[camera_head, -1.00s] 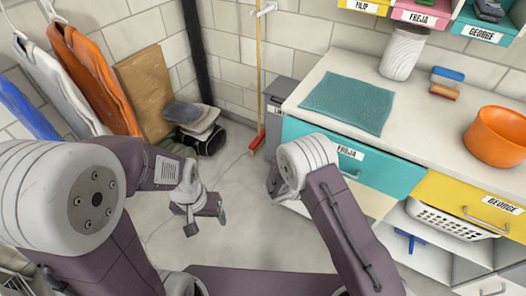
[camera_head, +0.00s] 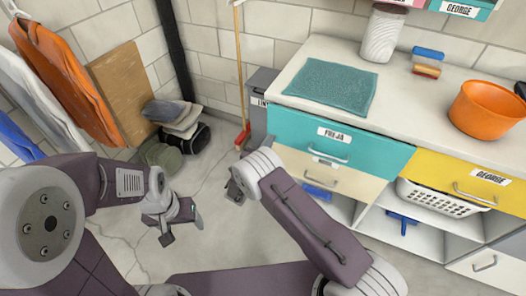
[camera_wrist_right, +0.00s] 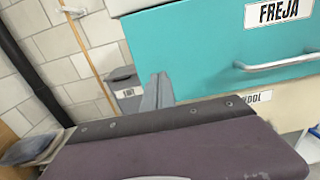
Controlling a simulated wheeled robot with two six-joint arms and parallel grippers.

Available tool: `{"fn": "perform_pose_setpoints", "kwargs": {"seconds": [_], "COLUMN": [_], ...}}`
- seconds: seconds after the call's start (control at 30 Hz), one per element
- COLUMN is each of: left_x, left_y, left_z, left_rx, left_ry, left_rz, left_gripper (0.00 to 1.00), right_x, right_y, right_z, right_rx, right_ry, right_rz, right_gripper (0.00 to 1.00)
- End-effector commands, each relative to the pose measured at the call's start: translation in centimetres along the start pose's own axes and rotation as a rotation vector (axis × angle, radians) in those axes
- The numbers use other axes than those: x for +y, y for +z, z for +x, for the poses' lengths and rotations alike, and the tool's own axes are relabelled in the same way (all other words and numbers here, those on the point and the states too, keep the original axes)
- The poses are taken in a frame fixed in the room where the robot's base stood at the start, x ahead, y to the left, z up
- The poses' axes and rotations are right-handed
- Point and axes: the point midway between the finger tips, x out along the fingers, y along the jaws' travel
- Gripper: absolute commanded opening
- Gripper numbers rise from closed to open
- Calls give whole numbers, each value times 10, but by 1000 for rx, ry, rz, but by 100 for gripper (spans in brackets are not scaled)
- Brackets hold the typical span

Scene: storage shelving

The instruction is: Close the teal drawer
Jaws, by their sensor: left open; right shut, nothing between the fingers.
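The teal drawer (camera_head: 375,152) has a FREJA label and a silver handle, and sits under the left part of the worktop. Its front looks about level with the yellow front beside it, and I see no clear gap under the worktop edge. In the right wrist view the teal front (camera_wrist_right: 200,45) fills the upper right. My right gripper (camera_head: 235,192) is shut and empty, left of the drawer and apart from it; its fingers (camera_wrist_right: 155,95) also show in the wrist view. My left gripper (camera_head: 183,229) is open and empty over the floor, further left.
A cream drawer (camera_head: 345,185) lies below the teal one, and a yellow drawer (camera_head: 440,170) is to its right. A grey bin (camera_head: 262,85) and a broom (camera_head: 241,90) stand left of the cabinet. The worktop holds a teal mat (camera_head: 325,85) and an orange pot (camera_head: 487,110).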

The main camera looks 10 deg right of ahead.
Motion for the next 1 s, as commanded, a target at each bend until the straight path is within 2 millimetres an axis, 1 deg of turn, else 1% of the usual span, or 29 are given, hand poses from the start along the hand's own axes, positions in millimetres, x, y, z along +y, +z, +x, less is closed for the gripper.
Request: {"fn": "perform_pose_setpoints", "kwargs": {"seconds": [0.03,0.1,0.27,0.4,0.67,0.73,0.8,0.9,1.0], "left_x": [0,0,0,0,0,0,0,-1,-1], "left_y": [0,0,1,1,1,1,2,3,4], "left_z": [2,4,6,6,6,13,23,32,36], "left_rx": [0,0,0,0,0,0,0,0,0], "left_ry": [0,0,0,0,0,0,0,0,0], "left_rz": [0,0,0,0,0,0,0,0,0], "left_gripper": [72,72,72,72,72,72,72,72,72], "right_x": [-1,-1,-1,0,0,0,-1,0,-1], "right_y": [-1,-2,-1,0,0,-4,-6,-5,-3], "right_z": [10,21,38,42,43,48,61,78,87], "right_rx": [-1,0,1,0,0,0,1,0,0], "right_ry": [-4,-3,-2,0,0,-2,-5,-3,-2], "right_rz": [1,1,1,-1,-1,2,5,4,2], "right_gripper": [0,0,0,0,0,0,0,0,0]}}
